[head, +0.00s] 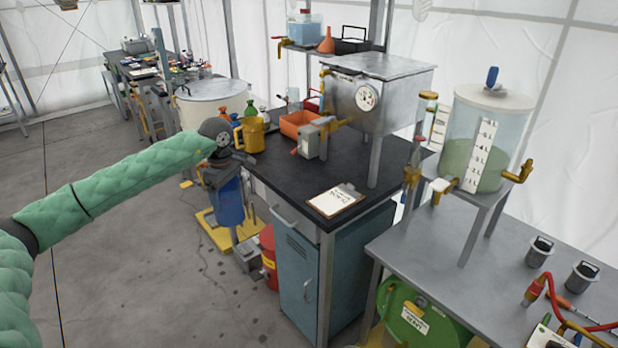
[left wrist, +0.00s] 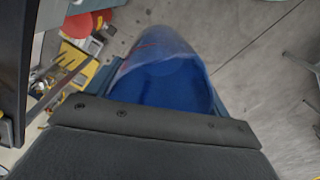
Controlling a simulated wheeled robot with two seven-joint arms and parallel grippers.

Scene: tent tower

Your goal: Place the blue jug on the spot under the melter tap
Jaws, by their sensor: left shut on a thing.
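The blue jug (head: 230,204) hangs from my left gripper (head: 222,176), in front of the dark-topped bench's left end and below its top. The gripper is shut on the jug; its fingertips are partly hidden. In the left wrist view the translucent blue jug (left wrist: 165,80) fills the middle, above the dark gripper body. The melter appears to be the steel tank with a round gauge (head: 380,98), on legs over the bench. Brass fittings show on its left side, but I cannot clearly tell the tap or the spot under it. My right gripper is not in view.
The dark bench top (head: 290,178) holds a clipboard (head: 335,199), an orange bin (head: 300,124), a yellow jug (head: 250,133) and a small grey device (head: 312,142). A red can (head: 268,255) stands on the floor beside the bench. Bare bench lies left of the clipboard.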

